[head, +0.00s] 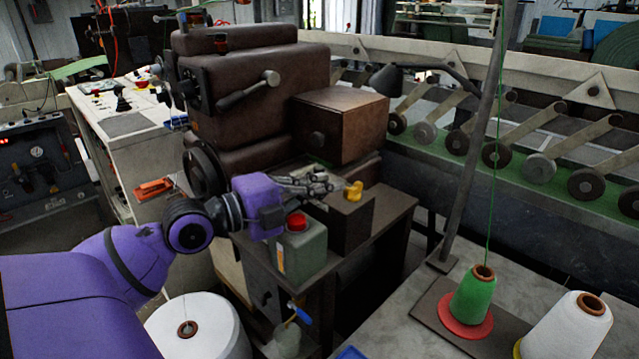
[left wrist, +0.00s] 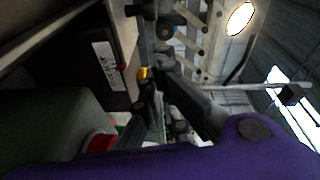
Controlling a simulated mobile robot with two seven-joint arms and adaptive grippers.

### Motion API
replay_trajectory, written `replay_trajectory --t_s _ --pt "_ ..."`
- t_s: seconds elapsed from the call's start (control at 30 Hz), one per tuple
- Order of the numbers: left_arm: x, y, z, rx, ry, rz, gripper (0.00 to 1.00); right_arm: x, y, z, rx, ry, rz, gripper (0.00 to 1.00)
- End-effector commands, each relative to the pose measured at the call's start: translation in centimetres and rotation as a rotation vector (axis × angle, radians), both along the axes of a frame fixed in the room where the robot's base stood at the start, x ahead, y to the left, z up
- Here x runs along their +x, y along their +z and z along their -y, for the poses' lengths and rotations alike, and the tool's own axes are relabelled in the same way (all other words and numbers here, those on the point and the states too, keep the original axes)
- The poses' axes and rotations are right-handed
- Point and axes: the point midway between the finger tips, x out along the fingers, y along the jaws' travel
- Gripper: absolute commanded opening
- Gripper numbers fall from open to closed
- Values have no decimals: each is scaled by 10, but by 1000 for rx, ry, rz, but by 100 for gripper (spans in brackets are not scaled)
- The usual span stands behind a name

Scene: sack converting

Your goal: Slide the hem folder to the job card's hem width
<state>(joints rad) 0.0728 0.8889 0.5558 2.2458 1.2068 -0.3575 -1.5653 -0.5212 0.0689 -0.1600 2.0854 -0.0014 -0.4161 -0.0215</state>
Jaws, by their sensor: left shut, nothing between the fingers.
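My left gripper (head: 330,184) reaches in from the left over the small table beside the brown sewing machine (head: 245,90). Its fingers are shut and empty. Its tips are close to a small yellow piece (head: 354,191) on top of a dark box-shaped block (head: 346,220); I cannot tell whether they touch it. This yellow piece may be the hem folder's knob. It also shows in the left wrist view (left wrist: 144,73), just beyond the fingers. A white label with dark marks (left wrist: 105,65) is on a dark face there; its text is unreadable. I cannot identify the job card.
A grey-green canister (head: 301,250) with a red cap stands just below my left wrist. A green thread cone (head: 475,296) and a white cone (head: 568,328) stand at front right near a lamp pole (head: 475,140). A conveyor with rollers (head: 540,168) runs behind.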

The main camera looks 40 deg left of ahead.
Motion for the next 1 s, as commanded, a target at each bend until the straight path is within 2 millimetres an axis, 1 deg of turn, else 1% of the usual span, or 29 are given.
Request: replay_trajectory --t_s 0.03,0.2,0.57,0.67,0.83,1.0 --pt "3 -3 -5 1 1 -2 0 -1 -3 0 0 0 -2 0" --pt "8 -3 -13 0 -1 -1 0 -2 -4 0 1 -2 -5 0" --pt "9 -3 -14 0 -1 1 0 1 -1 1 1 -3 3 0" --pt "9 -4 -15 2 -1 0 0 0 -4 1 1 -3 -1 0" --pt "12 -7 -18 3 -2 -3 0 -6 -16 2 1 -9 -14 0" --pt "13 -4 -19 -1 -1 1 0 -7 -16 2 4 -13 -16 0"
